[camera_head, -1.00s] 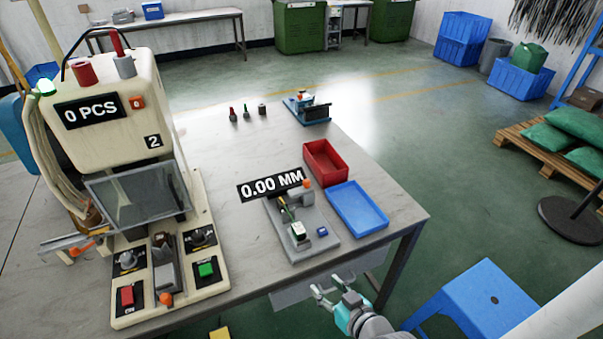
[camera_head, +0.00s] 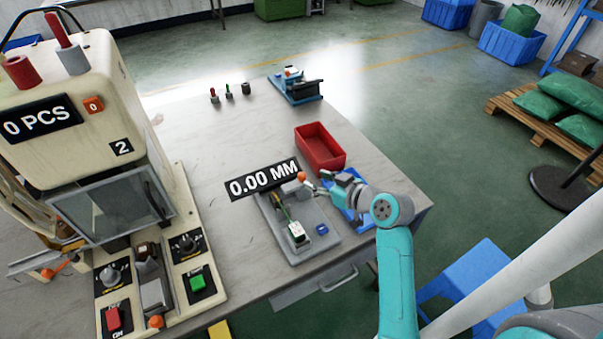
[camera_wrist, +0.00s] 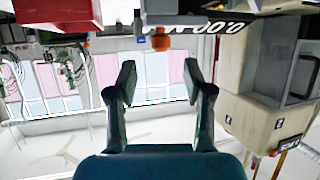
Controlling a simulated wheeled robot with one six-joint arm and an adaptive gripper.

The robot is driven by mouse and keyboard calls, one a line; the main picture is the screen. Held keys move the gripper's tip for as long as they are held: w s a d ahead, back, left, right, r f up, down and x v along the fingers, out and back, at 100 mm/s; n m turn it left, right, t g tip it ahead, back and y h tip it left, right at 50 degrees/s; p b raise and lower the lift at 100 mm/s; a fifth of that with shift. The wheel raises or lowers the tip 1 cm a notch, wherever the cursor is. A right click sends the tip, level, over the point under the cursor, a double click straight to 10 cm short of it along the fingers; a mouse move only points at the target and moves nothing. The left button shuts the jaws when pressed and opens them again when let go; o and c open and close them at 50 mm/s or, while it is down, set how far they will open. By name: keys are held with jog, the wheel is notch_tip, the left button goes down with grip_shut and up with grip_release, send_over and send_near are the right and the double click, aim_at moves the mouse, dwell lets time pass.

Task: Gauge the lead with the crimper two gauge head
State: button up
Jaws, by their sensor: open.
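The gauge (camera_head: 314,240) is a grey plate on the front of the bench, with a display reading 0.00 MM (camera_head: 263,180). Its gauge head has an orange knob (camera_head: 302,176), which also shows in the wrist view (camera_wrist: 161,42). The lead lies on the gauge, with a dark green wire (camera_head: 286,213) and a white end piece (camera_head: 298,233). My gripper (camera_head: 322,182) is just right of the orange knob, above the blue tray. In the wrist view my gripper (camera_wrist: 160,80) is open and empty, with the knob beyond its fingertips. I cannot tell whether it touches the knob.
The crimper marked 2 (camera_head: 75,140) stands at the left, its counter reading 0 PCS. A red bin (camera_head: 320,150) and a blue tray (camera_head: 362,219) are beside the gauge. A blue device (camera_head: 297,88) stands at the back. A blue stool (camera_head: 470,282) is at the right.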

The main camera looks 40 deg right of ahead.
aim_at(305, 176)
jog(key=x, duration=0.7)
jog(key=shift+w+f, duration=0.1)
jog(key=shift+w, duration=0.1)
grip_shut()
